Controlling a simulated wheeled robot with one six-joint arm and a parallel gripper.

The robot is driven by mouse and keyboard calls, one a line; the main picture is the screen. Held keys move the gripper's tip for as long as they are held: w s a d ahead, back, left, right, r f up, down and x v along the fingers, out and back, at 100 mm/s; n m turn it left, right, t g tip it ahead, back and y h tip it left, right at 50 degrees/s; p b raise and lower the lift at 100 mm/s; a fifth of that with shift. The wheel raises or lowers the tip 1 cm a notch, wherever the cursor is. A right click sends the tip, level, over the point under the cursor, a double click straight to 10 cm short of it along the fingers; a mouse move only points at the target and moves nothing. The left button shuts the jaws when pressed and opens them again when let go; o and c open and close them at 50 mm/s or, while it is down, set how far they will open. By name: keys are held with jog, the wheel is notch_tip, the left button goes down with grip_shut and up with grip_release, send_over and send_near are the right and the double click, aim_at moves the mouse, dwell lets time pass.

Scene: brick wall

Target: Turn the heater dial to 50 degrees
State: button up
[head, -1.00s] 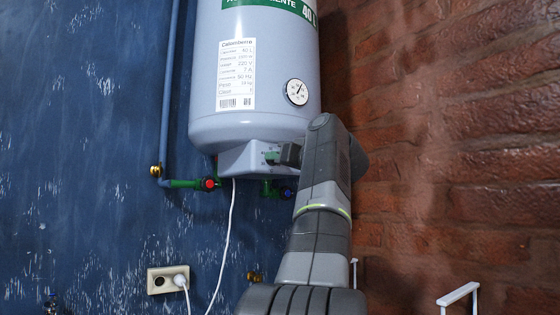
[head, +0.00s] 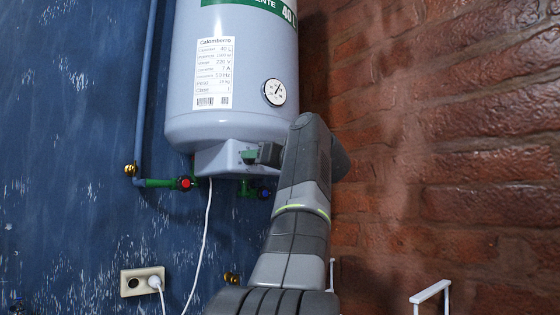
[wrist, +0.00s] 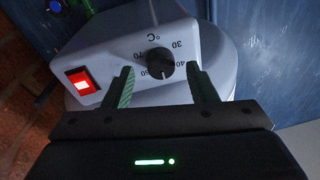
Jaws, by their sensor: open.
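The heater (head: 240,125) is a pale grey tank with a box on its underside. In the wrist view the box (wrist: 110,52) carries a black dial (wrist: 160,54) with numbers around it, among them 30, 40, 60 and 70 and a °C mark. I cannot read clearly which number the dial points to. My gripper (wrist: 163,80) is open, with its green fingers on either side of the dial and no clear contact. In the head view my gripper (head: 255,156) is at the front of the box, and my arm hides the right part of it.
A lit red switch (wrist: 82,82) sits beside the dial. Under the tank are a red valve (head: 185,183) and a blue valve (head: 264,193). A white cord (head: 206,230) hangs near a wall socket (head: 142,281). A brick wall (head: 450,150) stands close on the right.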

jog(key=b+v, duration=0.1)
jog(key=v, duration=1.1)
jog(key=shift+s, duration=0.25)
jog(key=p+x, duration=0.1)
jog(key=x, duration=1.2)
jog(key=shift+w, duration=0.35)
